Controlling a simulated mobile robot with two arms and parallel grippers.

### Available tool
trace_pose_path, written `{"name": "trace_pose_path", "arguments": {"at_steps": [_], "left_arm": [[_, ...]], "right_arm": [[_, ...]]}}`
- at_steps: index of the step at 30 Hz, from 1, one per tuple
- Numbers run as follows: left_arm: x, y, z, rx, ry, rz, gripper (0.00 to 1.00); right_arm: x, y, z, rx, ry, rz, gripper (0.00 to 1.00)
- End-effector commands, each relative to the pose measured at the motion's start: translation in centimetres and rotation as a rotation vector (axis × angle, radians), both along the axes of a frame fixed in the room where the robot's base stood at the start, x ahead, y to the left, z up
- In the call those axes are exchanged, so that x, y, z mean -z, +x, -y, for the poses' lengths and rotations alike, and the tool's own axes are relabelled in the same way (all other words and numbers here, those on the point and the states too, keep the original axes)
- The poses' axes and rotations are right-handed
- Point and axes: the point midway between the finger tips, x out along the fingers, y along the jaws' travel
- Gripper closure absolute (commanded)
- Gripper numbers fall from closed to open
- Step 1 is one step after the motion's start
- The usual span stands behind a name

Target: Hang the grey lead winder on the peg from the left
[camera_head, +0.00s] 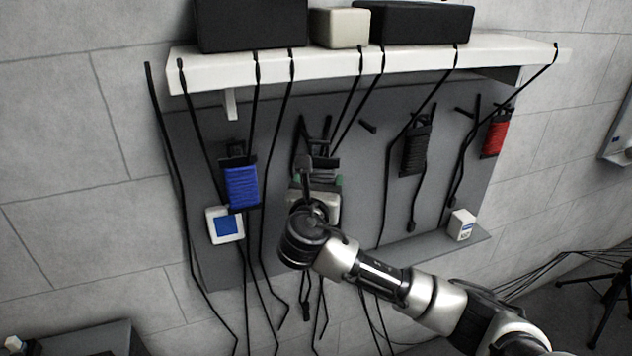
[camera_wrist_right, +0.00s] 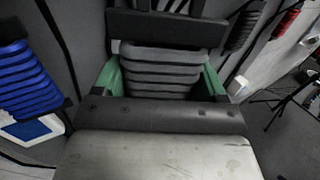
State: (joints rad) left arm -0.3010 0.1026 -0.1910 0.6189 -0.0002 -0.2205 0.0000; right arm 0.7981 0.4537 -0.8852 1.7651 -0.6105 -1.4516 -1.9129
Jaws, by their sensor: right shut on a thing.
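The grey lead winder (camera_head: 323,173) is in front of the grey pegboard, left of its middle. My right gripper (camera_head: 317,181) is shut on it. In the right wrist view the grey winding (camera_wrist_right: 160,68) sits between the green finger pads of the gripper (camera_wrist_right: 162,82), with a black frame bar above it. Whether a peg passes through its top is hidden. A bare black peg (camera_head: 368,126) sticks out to its right, and another (camera_head: 464,112) is farther right. My left gripper is not in view.
A blue winder (camera_head: 241,187) hangs at left, a black one (camera_head: 415,152) and a red one (camera_head: 495,138) at right. Black leads (camera_head: 271,150) dangle from the white shelf (camera_head: 330,62) across the board. A white-and-blue box (camera_head: 225,225) is below the blue winder; a small white box (camera_head: 461,225) stands on the ledge.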

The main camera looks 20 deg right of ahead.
Motion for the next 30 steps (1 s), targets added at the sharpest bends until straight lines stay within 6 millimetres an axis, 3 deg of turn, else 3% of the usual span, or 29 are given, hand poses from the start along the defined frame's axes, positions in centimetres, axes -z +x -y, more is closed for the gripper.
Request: {"name": "trace_pose_path", "arguments": {"at_steps": [3,8,19,30], "left_arm": [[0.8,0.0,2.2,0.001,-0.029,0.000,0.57],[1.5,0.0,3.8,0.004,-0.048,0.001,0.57],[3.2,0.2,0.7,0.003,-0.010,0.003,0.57],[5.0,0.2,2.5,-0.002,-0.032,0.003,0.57]], "right_arm": [[0.2,0.6,0.0,-0.001,-0.001,0.003,0.58],[0.3,1.5,-0.1,-0.003,-0.001,0.003,0.58],[0.5,3.7,-0.1,-0.003,-0.001,0.003,0.58],[0.7,5.9,-0.2,-0.003,0.000,0.004,0.58]]}}
